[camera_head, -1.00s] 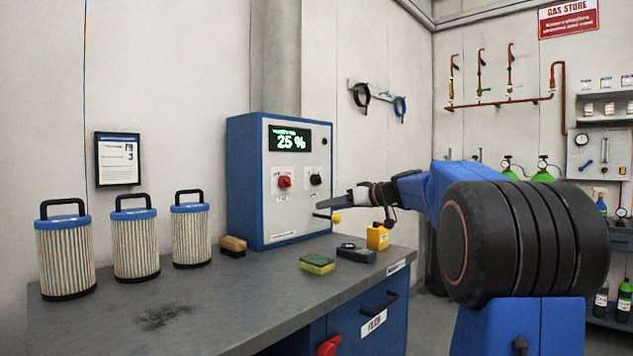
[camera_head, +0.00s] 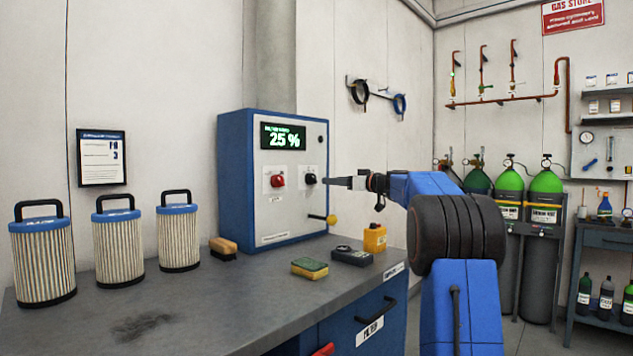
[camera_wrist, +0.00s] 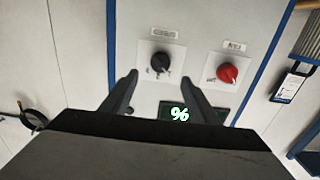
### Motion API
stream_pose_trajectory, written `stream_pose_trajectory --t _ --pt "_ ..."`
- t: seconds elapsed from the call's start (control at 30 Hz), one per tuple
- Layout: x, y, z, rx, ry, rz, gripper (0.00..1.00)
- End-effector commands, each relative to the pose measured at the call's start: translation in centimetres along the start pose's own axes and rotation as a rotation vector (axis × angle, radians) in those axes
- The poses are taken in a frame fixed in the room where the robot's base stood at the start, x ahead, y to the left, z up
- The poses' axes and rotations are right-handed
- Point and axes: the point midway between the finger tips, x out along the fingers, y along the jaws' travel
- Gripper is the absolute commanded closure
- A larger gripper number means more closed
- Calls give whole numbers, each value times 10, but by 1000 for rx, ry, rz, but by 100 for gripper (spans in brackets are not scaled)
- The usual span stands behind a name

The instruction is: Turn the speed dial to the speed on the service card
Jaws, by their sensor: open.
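The blue control cabinet (camera_head: 232,185) has a light front panel with a green-lit display (camera_head: 283,136) reading 25 %. Below it are a red knob (camera_head: 277,181) on the left and a black dial (camera_head: 310,179) on the right. In the wrist view the panel appears upside down, with the black dial (camera_wrist: 160,62) and the red knob (camera_wrist: 228,73).
A yellow-ended lever (camera_head: 330,219) sticks out low on the panel. A sponge (camera_head: 309,268), a dark handheld box (camera_head: 351,256), a yellow block (camera_head: 375,238) and a brush (camera_head: 223,247) lie on the bench (camera_head: 215,310). Filter cartridges (camera_head: 178,238) stand at left.

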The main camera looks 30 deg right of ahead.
Motion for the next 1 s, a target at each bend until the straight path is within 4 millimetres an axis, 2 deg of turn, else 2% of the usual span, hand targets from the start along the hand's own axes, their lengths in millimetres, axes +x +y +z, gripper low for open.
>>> stream_pose_trajectory --t 0.2,0.5,0.7,1.0 --pt "41 0 1 0 -1 -2 45" --pt "86 0 1 0 -1 -1 45" --pt "100 0 0 0 -1 0 45" --pt "102 0 1 0 -1 0 45"
